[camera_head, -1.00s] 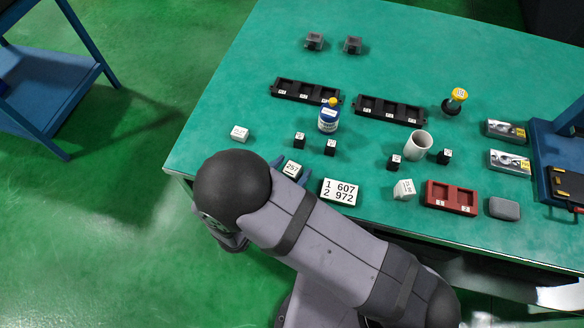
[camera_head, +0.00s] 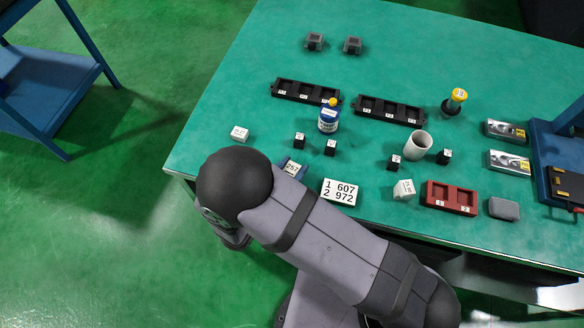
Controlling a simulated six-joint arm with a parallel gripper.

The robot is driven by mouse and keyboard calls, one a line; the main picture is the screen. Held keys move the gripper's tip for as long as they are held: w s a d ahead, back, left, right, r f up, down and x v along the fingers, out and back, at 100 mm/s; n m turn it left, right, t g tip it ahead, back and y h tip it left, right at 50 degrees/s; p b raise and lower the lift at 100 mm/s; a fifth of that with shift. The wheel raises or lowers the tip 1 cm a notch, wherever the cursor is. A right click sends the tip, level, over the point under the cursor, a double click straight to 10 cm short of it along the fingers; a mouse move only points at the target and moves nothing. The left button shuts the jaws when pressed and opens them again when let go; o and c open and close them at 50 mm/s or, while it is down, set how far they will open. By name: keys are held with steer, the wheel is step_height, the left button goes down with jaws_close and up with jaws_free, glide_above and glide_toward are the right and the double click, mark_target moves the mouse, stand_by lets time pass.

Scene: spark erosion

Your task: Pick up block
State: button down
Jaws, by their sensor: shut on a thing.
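A pale block marked 257 (camera_head: 291,168) is near the front left of the green table. My gripper (camera_head: 291,169), with blue fingers, is shut on this block, one finger on each side. My arm hides most of the gripper. I cannot tell whether the block touches the table. Another white block (camera_head: 240,133) lies to the left, and a tilted-looking white block (camera_head: 404,189) stands to the right. Small black blocks (camera_head: 299,140) stand behind the gripper.
A white number plate (camera_head: 341,192) lies close to the right of my gripper. A blue and white bottle (camera_head: 328,119), a white cup (camera_head: 419,145), black trays (camera_head: 391,113) and a red tray (camera_head: 451,209) stand around.

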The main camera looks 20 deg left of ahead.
steer(key=shift+r+b, duration=0.4)
steer(key=shift+r, duration=4.6)
